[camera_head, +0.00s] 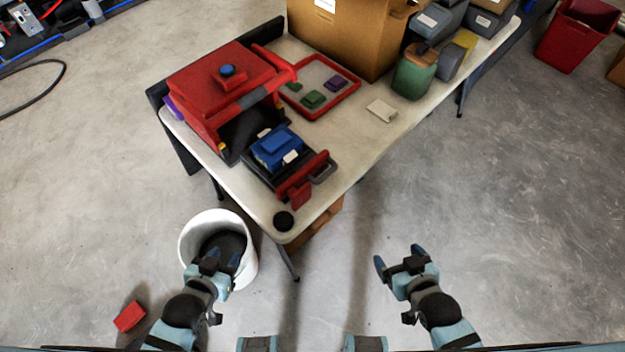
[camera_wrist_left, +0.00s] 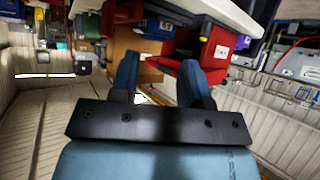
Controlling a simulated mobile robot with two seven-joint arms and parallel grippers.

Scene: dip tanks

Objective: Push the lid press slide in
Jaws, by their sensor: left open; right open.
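The lid press (camera_head: 222,88) is a red box-shaped machine with a blue button on top, standing on the left end of the table. Its slide (camera_head: 264,172) is dark and sticks out of the front opening toward the table's near edge. A blue container (camera_head: 276,147) sits on the slide. A red front bar (camera_head: 303,176) with a grey handle (camera_head: 323,170) is at the slide's outer end. My left gripper (camera_head: 225,257) is open and empty, over the white bucket in the head view and apart from the press. My right gripper (camera_head: 399,256) is open and empty over bare floor.
The pale table (camera_head: 350,150) carries a red-rimmed tray (camera_head: 352,97) with green and purple pieces, a cardboard box (camera_head: 345,35) and a green jar (camera_head: 414,73). A white bucket (camera_head: 188,240) stands on the floor by the table's near corner. A red block (camera_head: 130,316) lies on the floor.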

